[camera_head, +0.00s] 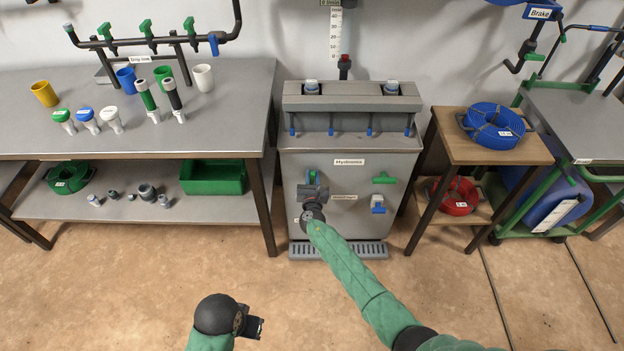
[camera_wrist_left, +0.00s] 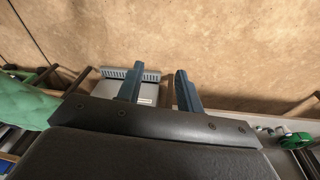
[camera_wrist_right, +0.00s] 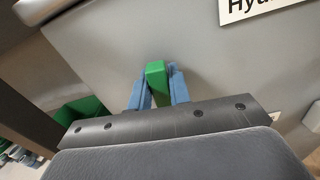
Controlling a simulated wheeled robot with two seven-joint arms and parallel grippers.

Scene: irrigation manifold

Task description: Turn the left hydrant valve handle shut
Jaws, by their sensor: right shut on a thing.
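The left hydrant valve handle (camera_head: 311,175) is a green bar on the front of the grey hydrant cabinet (camera_head: 350,230), mostly hidden behind my right gripper (camera_head: 311,186). In the right wrist view the green handle (camera_wrist_right: 156,80) stands between the two blue fingers, which are closed on its sides. Its exact turn angle is hard to tell. The right valve handle (camera_head: 384,178) is green and lies level above a blue-and-grey outlet (camera_head: 377,204). My left gripper (camera_head: 256,326) is low over the floor, away from the cabinet. Its fingers (camera_wrist_left: 160,82) are apart and empty in the left wrist view.
A steel workbench (camera_head: 235,95) with cups and fittings stands left of the cabinet. A green bin (camera_head: 213,177) sits on its lower shelf. A wooden stand (camera_head: 450,140) with blue (camera_head: 492,126) and red (camera_head: 455,195) hose coils stands at right. The floor in front is clear.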

